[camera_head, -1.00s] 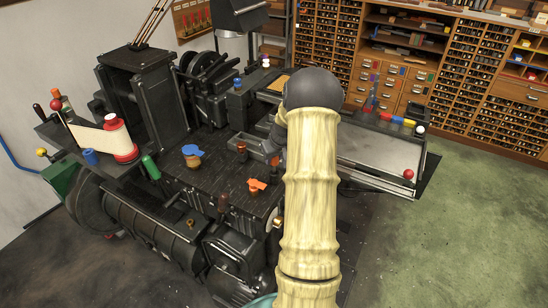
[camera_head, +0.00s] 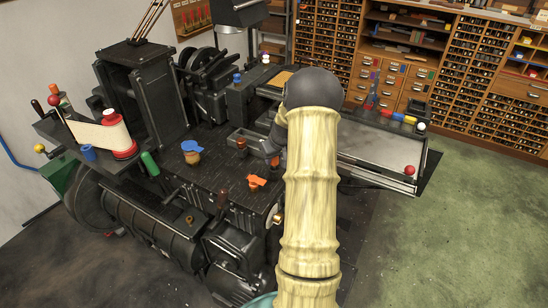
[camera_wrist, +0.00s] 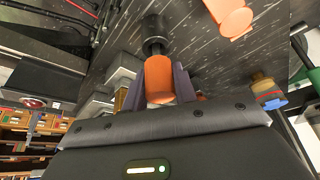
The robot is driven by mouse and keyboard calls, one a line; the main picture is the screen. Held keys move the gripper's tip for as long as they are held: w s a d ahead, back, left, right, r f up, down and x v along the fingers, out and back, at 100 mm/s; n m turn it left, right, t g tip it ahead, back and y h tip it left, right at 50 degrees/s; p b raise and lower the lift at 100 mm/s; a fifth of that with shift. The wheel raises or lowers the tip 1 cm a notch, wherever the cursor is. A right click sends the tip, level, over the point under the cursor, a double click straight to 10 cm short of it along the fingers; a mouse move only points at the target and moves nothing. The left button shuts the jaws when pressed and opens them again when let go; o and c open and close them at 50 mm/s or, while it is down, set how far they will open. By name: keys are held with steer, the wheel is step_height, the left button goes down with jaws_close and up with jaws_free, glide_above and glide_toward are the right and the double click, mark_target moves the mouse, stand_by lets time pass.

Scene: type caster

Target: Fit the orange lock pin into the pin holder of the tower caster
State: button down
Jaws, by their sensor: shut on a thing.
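The tower caster (camera_head: 155,85) is the black machine at the left and middle of the head view. My gripper (camera_wrist: 159,88) is shut on the orange lock pin (camera_wrist: 160,78), with a finger on each side of it. In the head view a small orange bit of the pin (camera_head: 275,161) shows beside my arm, over the machine's dark top; the arm hides most of the gripper. In the wrist view a black cylinder (camera_wrist: 153,34) lines up just beyond the pin's far end. I cannot tell whether it is part of the pin or the holder, or whether they touch.
A grey open tray (camera_head: 248,143) is close left of my arm. A flat bed (camera_head: 375,155) with a red ball (camera_head: 409,170) is at the right.

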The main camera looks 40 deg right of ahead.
steer(key=shift+f, duration=0.1)
steer(key=c, duration=1)
jaws_free()
steer(key=shift+c, duration=0.2)
steer(key=b+v, duration=0.3)
steer(key=v, duration=1.4)
